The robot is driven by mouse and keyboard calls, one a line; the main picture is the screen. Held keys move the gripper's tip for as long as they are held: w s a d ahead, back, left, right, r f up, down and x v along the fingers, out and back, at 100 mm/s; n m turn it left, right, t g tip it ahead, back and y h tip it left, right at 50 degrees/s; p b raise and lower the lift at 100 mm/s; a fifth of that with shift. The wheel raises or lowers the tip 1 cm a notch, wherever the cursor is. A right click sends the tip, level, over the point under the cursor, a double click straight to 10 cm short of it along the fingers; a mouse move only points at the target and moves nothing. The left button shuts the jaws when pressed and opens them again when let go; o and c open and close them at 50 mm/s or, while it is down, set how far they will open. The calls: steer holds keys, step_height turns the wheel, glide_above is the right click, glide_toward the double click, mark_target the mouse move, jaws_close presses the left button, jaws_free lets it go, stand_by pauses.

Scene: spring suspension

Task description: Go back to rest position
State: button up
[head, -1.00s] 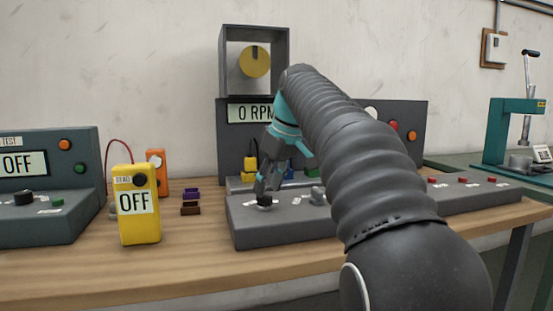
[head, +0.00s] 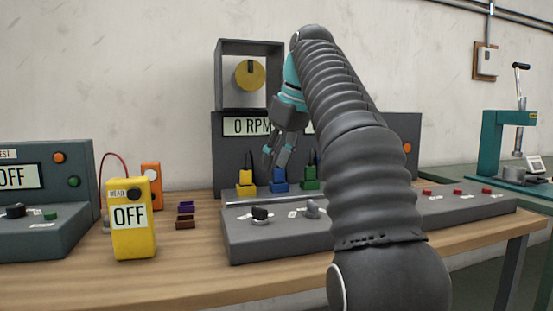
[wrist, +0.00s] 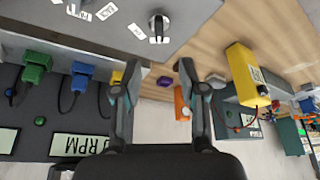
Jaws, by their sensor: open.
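My gripper (head: 279,158) is open and empty in the head view. It hangs in the air above the grey control panel (head: 285,236), in front of the 0 RPM display (head: 247,126). A black knob (head: 260,214) on the panel stands below it, clear of the fingers. In the wrist view my gripper's two fingers (wrist: 158,95) are spread apart with nothing between them. The black knob also shows at the top of the wrist view (wrist: 158,22). My arm hides part of the panel and the machine behind it.
A yellow handheld meter reading OFF (head: 131,225) stands left of the panel. Yellow (head: 246,181), blue (head: 279,181) and green (head: 310,179) plugs sit behind it. A teal press (head: 506,145) is at the far right. The air above the table's left part is clear.

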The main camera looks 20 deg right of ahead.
steer(key=s+a+f+m+h, duration=0.1)
steer(key=s+f+m, duration=0.2)
steer(key=s+f, duration=1)
steer(key=s+a+f+m+t+h, duration=0.1)
steer(key=s+f+m, duration=0.2)
steer(key=s+f, duration=0.9)
step_height(320, 180, down, 9)
steer(key=shift+s+a+f+t, duration=0.15)
steer(key=shift+s+a+t, duration=0.15)
steer(key=shift+s, duration=0.1)
